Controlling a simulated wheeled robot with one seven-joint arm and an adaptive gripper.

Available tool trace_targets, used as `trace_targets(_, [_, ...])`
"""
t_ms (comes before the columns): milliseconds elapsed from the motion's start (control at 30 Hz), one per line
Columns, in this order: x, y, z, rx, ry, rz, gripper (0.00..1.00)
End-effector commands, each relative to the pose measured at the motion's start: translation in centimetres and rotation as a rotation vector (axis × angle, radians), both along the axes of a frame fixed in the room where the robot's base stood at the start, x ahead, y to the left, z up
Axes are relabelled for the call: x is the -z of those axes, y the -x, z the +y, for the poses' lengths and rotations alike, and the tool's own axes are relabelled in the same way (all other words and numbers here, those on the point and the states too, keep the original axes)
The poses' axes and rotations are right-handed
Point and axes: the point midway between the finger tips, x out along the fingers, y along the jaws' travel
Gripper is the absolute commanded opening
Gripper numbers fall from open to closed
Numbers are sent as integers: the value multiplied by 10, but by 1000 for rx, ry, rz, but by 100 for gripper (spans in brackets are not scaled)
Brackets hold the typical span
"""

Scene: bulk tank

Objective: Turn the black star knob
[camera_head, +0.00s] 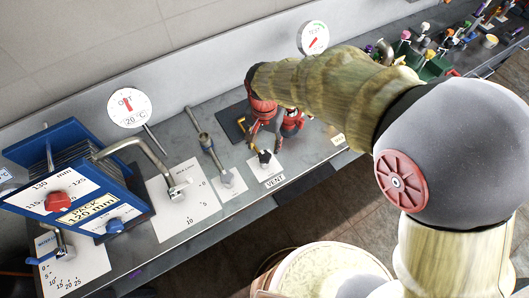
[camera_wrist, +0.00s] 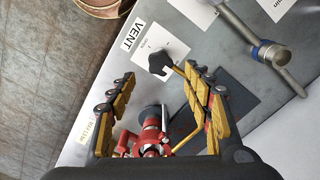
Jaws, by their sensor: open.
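The black star knob (camera_head: 264,156) sits on a white plate marked VENT on the grey bench. In the wrist view the knob (camera_wrist: 160,62) shows ahead of the fingertips, within the gap between them but nearer the right finger. My gripper (camera_head: 266,146) is open and empty, close to the knob in the head view. In the wrist view the yellow and black fingers of my gripper (camera_wrist: 163,76) stand wide apart. I see no clear contact between a finger and the knob. The knob's lower part is partly hidden.
A valve with a blue collar (camera_wrist: 272,52) stands on the bench beside the VENT plate. A red fitting (camera_wrist: 150,138) lies between the fingers. A blue plate pack (camera_head: 85,180) and a bent pipe (camera_head: 135,146) stand left. The bench's front edge is close to the knob.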

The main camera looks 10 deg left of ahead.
Motion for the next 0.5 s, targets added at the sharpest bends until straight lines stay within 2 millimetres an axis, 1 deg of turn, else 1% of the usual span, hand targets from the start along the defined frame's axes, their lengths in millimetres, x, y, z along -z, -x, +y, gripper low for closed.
trace_targets(67, [3,0,0,23,0,0,50])
trace_targets(167, [12,0,0,28,0,0,50])
trace_targets(500, [62,0,-1,26,1,1,50])
